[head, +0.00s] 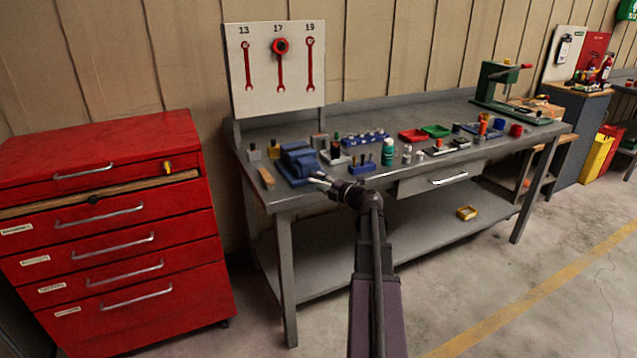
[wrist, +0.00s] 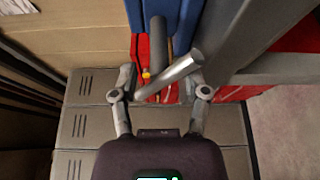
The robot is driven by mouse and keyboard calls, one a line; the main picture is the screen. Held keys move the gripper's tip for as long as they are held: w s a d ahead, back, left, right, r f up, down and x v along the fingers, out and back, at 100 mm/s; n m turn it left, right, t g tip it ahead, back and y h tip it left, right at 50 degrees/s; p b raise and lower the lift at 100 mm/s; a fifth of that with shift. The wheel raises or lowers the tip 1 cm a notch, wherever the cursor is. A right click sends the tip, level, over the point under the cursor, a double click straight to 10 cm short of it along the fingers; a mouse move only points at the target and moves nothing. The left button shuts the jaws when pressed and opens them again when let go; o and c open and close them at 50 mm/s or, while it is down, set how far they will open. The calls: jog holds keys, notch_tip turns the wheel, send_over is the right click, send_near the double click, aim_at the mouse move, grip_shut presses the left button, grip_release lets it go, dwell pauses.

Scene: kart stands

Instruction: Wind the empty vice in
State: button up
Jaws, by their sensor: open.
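The blue bench vice (head: 298,162) stands at the front left corner of the grey workbench. Its blue body (wrist: 172,12) also fills the top of the wrist view. A dark screw rod sticks out from it, with a silver handle bar (wrist: 168,76) lying aslant across its end. My gripper (head: 325,182) is at the vice's front side, at handle height. In the wrist view my gripper (wrist: 158,82) is open, with one finger on each side of the bar. I cannot tell whether either finger touches it. The vice's jaws are too small to judge in the head view.
The workbench (head: 385,200) holds a wooden block (head: 266,178), a blue tool holder (head: 362,167), a green bottle (head: 388,151) and red and green trays near the vice. A red drawer cabinet (head: 110,235) stands at left. The floor in front is clear.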

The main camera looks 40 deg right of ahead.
jog(key=shift+s+d, duration=0.2)
jog(key=shift+s, duration=0.85)
jog(key=shift+s+d, duration=0.15)
jog(key=shift+s, duration=0.9)
jog(key=shift+s+d, duration=0.2)
jog(key=shift+s, duration=0.85)
